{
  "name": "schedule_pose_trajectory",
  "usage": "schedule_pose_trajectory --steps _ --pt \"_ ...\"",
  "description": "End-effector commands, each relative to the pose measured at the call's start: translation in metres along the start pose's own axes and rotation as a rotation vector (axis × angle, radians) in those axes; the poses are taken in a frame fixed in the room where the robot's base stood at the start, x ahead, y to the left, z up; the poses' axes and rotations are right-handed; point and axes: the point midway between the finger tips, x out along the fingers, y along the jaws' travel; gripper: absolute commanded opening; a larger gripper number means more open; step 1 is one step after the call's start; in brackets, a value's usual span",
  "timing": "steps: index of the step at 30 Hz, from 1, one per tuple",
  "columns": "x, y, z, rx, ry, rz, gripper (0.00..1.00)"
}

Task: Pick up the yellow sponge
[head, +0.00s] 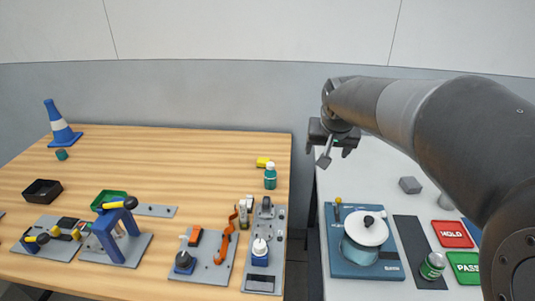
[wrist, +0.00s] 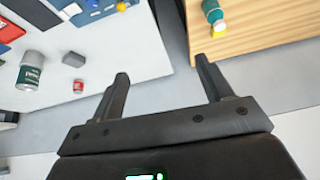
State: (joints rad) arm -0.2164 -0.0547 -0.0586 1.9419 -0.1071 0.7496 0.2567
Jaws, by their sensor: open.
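The yellow sponge (head: 263,162) lies on the wooden table near its far right edge, just behind a green bottle with a white cap (head: 270,177). In the wrist view the sponge (wrist: 220,27) shows small at the upper right, beside the bottle (wrist: 209,9) and partly hidden by its cap. My gripper (head: 333,152) is raised, to the right of the sponge and apart from it, near the left edge of the white table. In the wrist view my gripper (wrist: 161,68) has its fingers spread with nothing between them.
A gap separates the wooden table (head: 190,143) from the white table (head: 375,170). A blue board with a white-lidded pot (head: 366,229), a grey block (head: 410,185) and a green can (head: 433,265) stand on the white table. The wood left of the sponge is clear.

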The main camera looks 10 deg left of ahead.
Motion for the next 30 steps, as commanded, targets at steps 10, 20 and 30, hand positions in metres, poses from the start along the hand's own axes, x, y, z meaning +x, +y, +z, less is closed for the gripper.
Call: schedule_pose_trajectory --steps 10,20,30 --pt "0.106 -0.071 -0.076 -0.008 0.015 0.008 0.72" --pt "0.218 -0.149 -0.108 -0.028 0.041 0.009 0.72" --pt "0.275 -0.189 -0.111 -0.042 0.059 0.006 0.72"
